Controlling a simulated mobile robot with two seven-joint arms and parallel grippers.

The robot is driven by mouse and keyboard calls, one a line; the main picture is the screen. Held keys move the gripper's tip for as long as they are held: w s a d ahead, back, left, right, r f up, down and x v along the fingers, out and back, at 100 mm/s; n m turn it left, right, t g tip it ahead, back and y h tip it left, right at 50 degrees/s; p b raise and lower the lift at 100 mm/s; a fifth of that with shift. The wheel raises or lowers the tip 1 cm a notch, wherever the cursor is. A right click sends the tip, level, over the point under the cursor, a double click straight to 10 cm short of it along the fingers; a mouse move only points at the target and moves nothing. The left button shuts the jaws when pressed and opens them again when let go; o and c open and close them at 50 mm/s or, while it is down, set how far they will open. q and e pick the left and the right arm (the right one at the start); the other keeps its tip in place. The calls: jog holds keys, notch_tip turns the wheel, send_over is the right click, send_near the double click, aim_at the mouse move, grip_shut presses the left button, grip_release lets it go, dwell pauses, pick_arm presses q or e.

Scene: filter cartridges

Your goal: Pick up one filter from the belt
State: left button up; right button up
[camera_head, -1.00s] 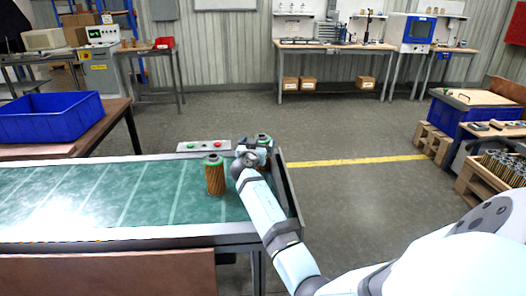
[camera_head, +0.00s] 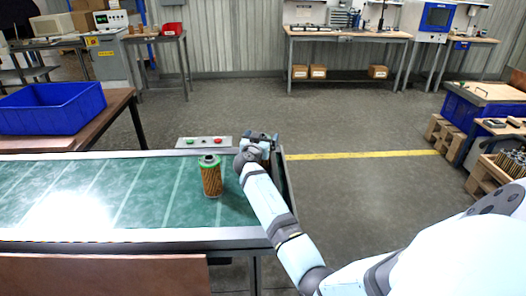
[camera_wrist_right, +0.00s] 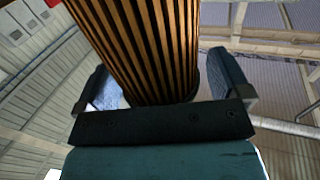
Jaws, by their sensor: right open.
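A ribbed brown filter with a green top (camera_head: 210,177) stands upright on the green belt (camera_head: 140,190). My right gripper (camera_head: 262,140) is at the belt's far right end, to the right of that filter. In the right wrist view a ribbed filter (camera_wrist_right: 145,45) stands between the two open fingers of my right gripper (camera_wrist_right: 163,82). Gaps show beside it, so the fingers are not closed on it. In the head view this second filter is mostly hidden behind my right gripper and wrist. My left gripper is out of view.
A button panel (camera_head: 204,142) with green and red buttons lies at the belt's far edge. A raised end wall (camera_head: 289,185) borders the belt on the right. A blue bin (camera_head: 50,108) stands on a table at the left. The belt's left part is clear.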

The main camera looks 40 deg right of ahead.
jog(key=shift+a, duration=0.1)
jog(key=c, duration=1.2)
jog(key=shift+r, duration=0.1)
